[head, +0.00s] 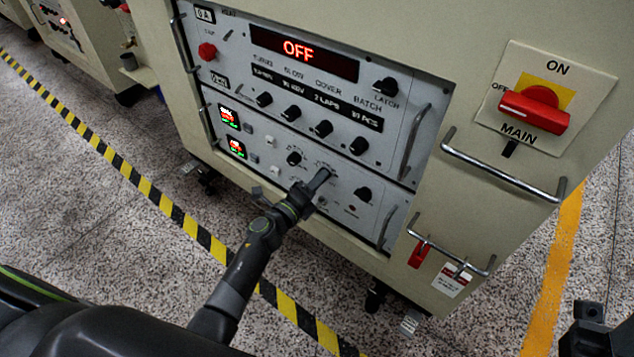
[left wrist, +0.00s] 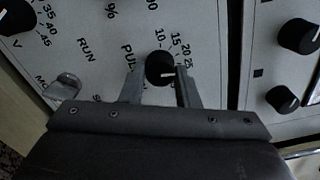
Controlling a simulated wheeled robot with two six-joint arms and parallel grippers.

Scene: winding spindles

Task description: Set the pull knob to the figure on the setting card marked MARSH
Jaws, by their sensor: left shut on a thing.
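The pull knob (left wrist: 160,68) is a round black knob with a white pointer line, under the lettering "PULL" and a scale with 10, 15, 20 and 25. In the left wrist view the line points right, below the printed figures. My left gripper (left wrist: 158,88) is shut on this knob, one finger on each side. In the head view my left gripper (head: 320,178) is against the lower panel and hides the knob. No card marked MARSH can be read in either view. My right gripper does not show clearly.
The cabinet front has several other knobs, a display (head: 300,50) reading OFF and a red MAIN switch (head: 535,110). Metal handles (head: 500,175) stick out. A red tag (head: 418,254) and a white-and-red card (head: 450,280), unreadable, hang low. Striped tape (head: 170,207) crosses the floor.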

